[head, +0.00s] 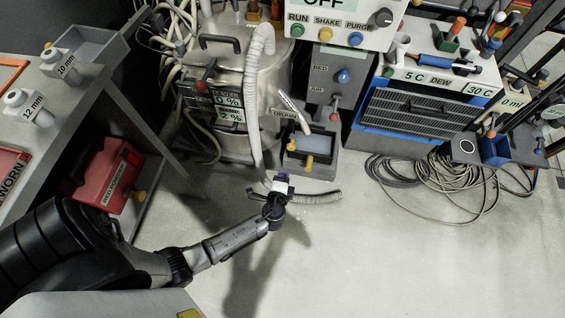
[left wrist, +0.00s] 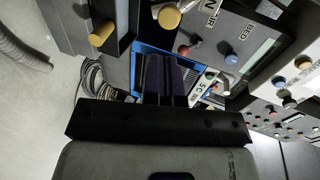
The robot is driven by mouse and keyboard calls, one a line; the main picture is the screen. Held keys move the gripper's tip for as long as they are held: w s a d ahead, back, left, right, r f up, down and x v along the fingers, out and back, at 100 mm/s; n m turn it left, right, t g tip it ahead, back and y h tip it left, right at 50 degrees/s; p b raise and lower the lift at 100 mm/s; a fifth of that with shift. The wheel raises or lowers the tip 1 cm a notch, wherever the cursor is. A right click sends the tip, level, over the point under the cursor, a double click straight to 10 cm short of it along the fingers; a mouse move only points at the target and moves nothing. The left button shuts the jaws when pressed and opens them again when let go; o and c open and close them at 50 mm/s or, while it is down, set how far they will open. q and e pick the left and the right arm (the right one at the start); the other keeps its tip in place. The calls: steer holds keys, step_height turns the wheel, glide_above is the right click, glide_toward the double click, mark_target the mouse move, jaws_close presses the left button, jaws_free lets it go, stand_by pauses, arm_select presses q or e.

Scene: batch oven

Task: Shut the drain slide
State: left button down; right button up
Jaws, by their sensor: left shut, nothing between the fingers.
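The DRAIN label (head: 284,114) is on the front of the steel vessel (head: 229,65) in the head view. A metal spout (head: 295,112) slants down beside it, above a grey open box (head: 318,158) with yellow knobs (head: 291,145) at its left. I cannot tell which part is the drain slide or how far it stands open. My left gripper (head: 283,179) is shut and empty, in front of and below the box, apart from it. Its dark fingers (left wrist: 165,78) show in the left wrist view, with a yellow knob (left wrist: 102,34) to their upper left. My right gripper is not in view.
A ribbed hose (head: 256,100) hangs down the vessel and lies on the floor behind my left gripper. Coiled cables (head: 450,185) lie at right below the blue-based unit (head: 420,112). A side table (head: 75,95) stands left. The floor at front right is clear.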

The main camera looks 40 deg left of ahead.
mark_target(290, 149)
arm_select(q)
steer(key=b+x, duration=0.1)
steer(key=x, duration=0.2)
steer(key=b+x, duration=0.1)
steer(key=x, duration=0.2)
steer(key=r+b+x, duration=0.1)
steer(key=x, duration=0.3)
steer(key=shift+w+a, duration=0.1)
